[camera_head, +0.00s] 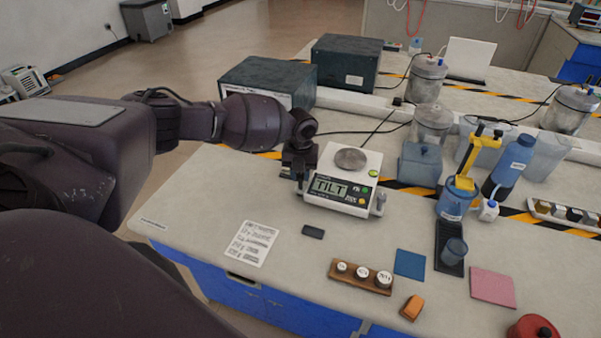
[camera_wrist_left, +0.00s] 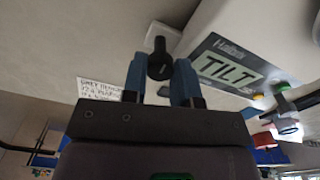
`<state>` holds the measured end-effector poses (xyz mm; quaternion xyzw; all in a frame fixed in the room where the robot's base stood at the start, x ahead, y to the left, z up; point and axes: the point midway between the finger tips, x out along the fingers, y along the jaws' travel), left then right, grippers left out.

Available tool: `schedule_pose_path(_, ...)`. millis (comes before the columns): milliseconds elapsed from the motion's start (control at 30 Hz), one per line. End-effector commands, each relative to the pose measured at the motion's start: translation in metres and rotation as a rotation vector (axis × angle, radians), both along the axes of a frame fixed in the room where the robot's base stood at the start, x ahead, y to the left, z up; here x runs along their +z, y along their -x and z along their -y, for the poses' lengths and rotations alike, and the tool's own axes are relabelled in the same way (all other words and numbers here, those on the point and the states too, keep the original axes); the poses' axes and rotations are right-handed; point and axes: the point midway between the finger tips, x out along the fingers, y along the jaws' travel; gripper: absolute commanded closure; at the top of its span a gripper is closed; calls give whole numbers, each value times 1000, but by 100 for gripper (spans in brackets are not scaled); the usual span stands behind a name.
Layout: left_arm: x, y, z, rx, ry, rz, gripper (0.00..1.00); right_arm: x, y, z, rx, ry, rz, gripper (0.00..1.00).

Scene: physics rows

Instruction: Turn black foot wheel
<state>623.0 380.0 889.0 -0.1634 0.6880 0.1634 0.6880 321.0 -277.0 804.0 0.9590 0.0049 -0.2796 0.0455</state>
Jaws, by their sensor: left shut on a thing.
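The balance (camera_head: 345,183) stands on the bench with a round metal pan on top, and its display (camera_head: 330,187) reads TILT. The display also shows in the left wrist view (camera_wrist_left: 228,66). My left gripper (camera_head: 300,178) is at the balance's left front corner, pointing down. In the left wrist view its two blue fingers (camera_wrist_left: 160,80) stand on either side of the black foot wheel (camera_wrist_left: 160,60) and are shut on it. The gripper hides this wheel in the head view. Another foot wheel (camera_head: 380,203) shows at the right front corner. My right gripper is not in view.
A written card (camera_head: 249,243) and a small dark block (camera_head: 313,232) lie in front. A wooden weight holder (camera_head: 360,277), blue pad (camera_head: 410,264) and pink pad (camera_head: 493,286) lie nearer. Bottles and jars crowd the right. A dark box (camera_head: 268,84) stands behind my arm.

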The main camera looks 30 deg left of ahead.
Motion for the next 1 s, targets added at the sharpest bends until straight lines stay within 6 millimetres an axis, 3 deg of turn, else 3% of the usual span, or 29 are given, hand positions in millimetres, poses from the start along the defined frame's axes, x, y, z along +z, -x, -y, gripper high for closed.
schedule_pose_path(533,2,0,0,409,1,-2,97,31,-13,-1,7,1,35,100)
schedule_pose_path(1000,2,0,0,815,0,-2,97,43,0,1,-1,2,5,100)
